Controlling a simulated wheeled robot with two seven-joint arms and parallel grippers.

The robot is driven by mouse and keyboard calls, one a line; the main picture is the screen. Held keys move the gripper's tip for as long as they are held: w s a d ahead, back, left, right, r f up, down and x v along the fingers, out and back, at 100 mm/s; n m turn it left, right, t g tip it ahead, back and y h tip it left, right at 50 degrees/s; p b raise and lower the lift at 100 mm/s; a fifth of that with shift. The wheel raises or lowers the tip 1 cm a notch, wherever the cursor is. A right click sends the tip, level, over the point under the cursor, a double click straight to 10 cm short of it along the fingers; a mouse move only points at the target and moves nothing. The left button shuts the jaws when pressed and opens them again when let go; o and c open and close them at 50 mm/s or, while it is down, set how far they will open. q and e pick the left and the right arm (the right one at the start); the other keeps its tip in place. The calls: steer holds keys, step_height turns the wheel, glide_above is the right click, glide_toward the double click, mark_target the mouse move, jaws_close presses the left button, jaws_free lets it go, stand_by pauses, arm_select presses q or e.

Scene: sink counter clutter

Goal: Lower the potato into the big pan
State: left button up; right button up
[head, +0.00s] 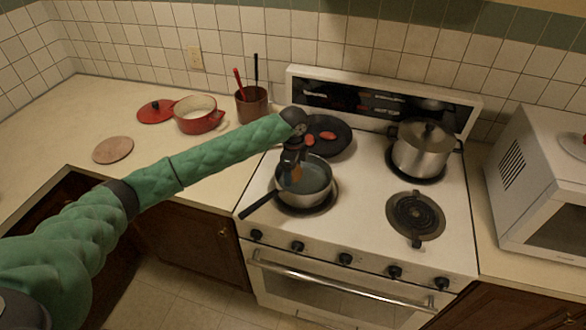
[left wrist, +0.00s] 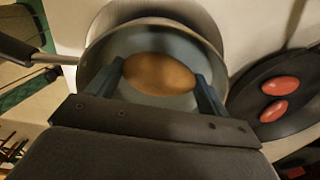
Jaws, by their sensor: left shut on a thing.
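The potato (left wrist: 158,74) is brown and oval. My left gripper (left wrist: 160,82) is shut on it, with one finger at each end. In the head view the left gripper (head: 293,170) points down over the big pan (head: 318,178), a grey pan with a dark handle on the front left burner. The potato (head: 296,175) shows small under the fingers, within the pan's outline. In the left wrist view the pan (left wrist: 98,55) surrounds the potato; whether the potato touches its bottom I cannot tell. My right gripper is not in view.
A black skillet (head: 342,138) with red items sits on the back left burner. A lidded steel pot (head: 421,153) stands at the back right. The front right burner (head: 416,214) is empty. A red pot (head: 199,122) and utensil holder (head: 252,108) stand on the left counter.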

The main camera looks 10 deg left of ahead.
arm_select(q)
steer(key=shift+f, duration=0.3)
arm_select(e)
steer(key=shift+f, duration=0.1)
arm_select(q)
steer(key=shift+f, duration=0.3)
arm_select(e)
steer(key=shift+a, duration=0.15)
arm_select(q)
steer(key=shift+f+b, duration=0.3)
steer(key=shift+f, duration=0.3)
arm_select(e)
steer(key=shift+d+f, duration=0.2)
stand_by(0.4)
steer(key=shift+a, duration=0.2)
arm_select(q)
steer(key=o, duration=1.1)
steer(key=shift+c, duration=0.2)
steer(key=shift+r+b, duration=0.4)
steer(key=shift+r, duration=0.05)
step_height(320, 180, up, 5)
steer(key=shift+r+b, duration=0.2)
steer(key=shift+b, duration=1.05)
steer(key=shift+r, duration=0.7)
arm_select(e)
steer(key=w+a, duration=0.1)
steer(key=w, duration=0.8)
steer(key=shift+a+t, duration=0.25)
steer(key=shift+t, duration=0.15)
